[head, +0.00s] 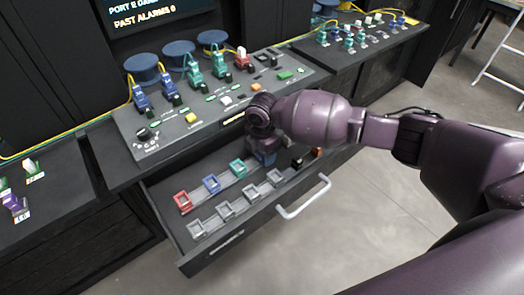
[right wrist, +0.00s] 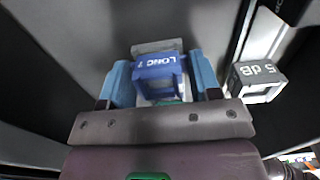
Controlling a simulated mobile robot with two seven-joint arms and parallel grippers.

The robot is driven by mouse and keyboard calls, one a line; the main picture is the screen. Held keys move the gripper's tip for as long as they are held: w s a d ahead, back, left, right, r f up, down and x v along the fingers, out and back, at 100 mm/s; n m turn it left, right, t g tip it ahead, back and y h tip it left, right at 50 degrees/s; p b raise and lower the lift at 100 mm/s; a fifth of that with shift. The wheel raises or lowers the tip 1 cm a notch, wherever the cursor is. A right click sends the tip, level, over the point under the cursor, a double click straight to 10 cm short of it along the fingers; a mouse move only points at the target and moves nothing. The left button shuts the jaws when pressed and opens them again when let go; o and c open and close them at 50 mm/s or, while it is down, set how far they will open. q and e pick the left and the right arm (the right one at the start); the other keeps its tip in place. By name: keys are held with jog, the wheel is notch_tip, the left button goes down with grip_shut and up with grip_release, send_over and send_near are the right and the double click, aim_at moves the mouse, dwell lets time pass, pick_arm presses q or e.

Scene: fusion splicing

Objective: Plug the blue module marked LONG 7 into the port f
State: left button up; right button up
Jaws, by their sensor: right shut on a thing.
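The blue module marked LONG 7 (right wrist: 158,66) is between the two blue fingertips of my right gripper (right wrist: 163,82) in the right wrist view. The gripper is shut on it. In the head view my right gripper (head: 264,157) points down into the open drawer, behind the row of grey modules, and largely hides the module. I cannot tell whether the module still touches its grey holder. The console (head: 215,112) above the drawer carries upright blue, green and red-white modules along its back. I cannot read which port is f. My left gripper is out of view.
The open drawer (head: 187,262) holds a red module (head: 182,201), another blue one (head: 212,184), a green one (head: 237,168) and several grey ones. A grey 5 dB module (right wrist: 258,82) is beside my gripper. The drawer handle (head: 304,197) sticks out in front.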

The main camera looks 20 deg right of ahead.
jog(key=o, duration=0.9)
notch_tip(320, 180, up, 11)
jog(key=shift+f+p, duration=0.1)
jog(key=shift+p, duration=0.65)
